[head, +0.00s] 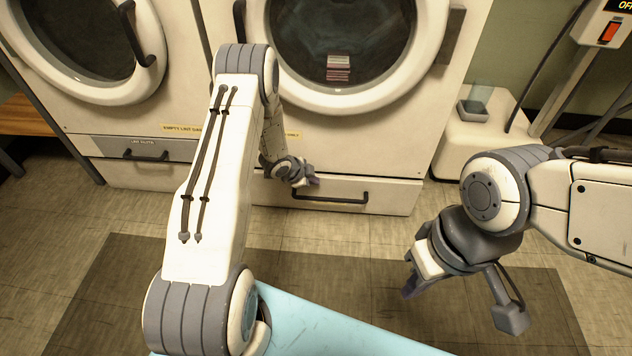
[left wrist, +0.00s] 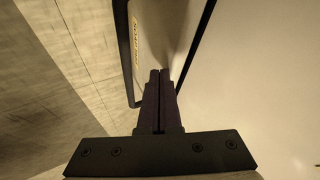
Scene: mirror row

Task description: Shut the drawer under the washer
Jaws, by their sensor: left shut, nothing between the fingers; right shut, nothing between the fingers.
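The drawer (head: 392,196) is a pale front with a dark bar handle (head: 330,198), low under the middle machine with the round glass door. I cannot tell whether its front stands out from the machine. My left gripper (head: 314,181) is shut and empty, close to the left part of that handle. In the left wrist view, its dark fingertips (left wrist: 159,72) lie together near a dark handle-like loop (left wrist: 126,60) and a pale surface; contact is unclear. My right gripper (head: 410,286) is shut and empty, in front of the machine and apart from it.
A second machine (head: 118,97) stands at the left, with a grey handled panel (head: 128,148) low on its front. A pale unit (head: 478,143) with a small grey tray (head: 473,110) stands at the right. A dark mat (head: 115,280) lies on the tiled floor in front.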

